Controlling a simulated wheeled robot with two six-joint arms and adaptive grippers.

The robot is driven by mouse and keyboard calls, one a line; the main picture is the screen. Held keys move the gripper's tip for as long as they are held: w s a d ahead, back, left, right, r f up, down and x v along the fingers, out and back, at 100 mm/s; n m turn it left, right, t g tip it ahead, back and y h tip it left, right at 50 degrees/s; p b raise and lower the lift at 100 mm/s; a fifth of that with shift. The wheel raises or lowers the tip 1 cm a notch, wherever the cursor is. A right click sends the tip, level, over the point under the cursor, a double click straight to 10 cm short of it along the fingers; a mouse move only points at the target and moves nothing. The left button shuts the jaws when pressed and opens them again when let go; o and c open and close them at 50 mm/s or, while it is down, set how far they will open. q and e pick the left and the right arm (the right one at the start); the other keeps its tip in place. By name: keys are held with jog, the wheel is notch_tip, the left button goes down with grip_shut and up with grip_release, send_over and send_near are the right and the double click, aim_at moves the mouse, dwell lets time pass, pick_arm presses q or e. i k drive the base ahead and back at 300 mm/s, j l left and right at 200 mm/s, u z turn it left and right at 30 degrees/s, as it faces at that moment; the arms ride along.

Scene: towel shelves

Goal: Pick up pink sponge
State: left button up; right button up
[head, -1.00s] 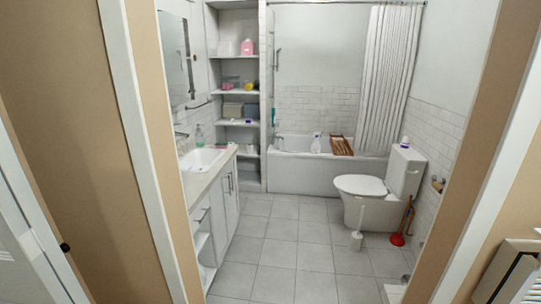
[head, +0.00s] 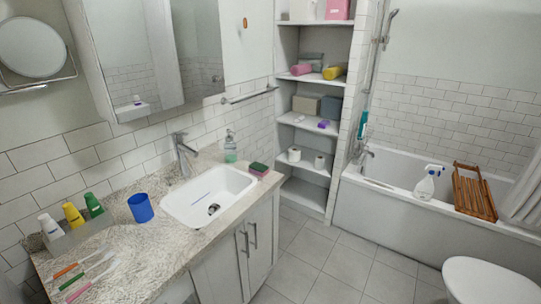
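A small sponge (head: 259,169) lies on the counter (head: 120,225) to the right of the white sink (head: 208,196), near the counter's far right corner. It looks dark green on top with a pink lower part. Neither of my grippers is in view.
Shelves with towels (head: 334,72) stand behind. The bathtub (head: 390,210) and toilet (head: 490,281) are at right. Tiled floor (head: 330,260) is clear.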

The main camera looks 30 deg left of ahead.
aim_at(261, 170)
jog(key=i+l+u, duration=0.15)
jog(key=i+u, duration=0.25)
jog(key=i+l+u, duration=0.3)
jog(key=i+u, duration=0.15)
jog(key=i+l+u, duration=0.8)
jog(key=l, duration=0.3)
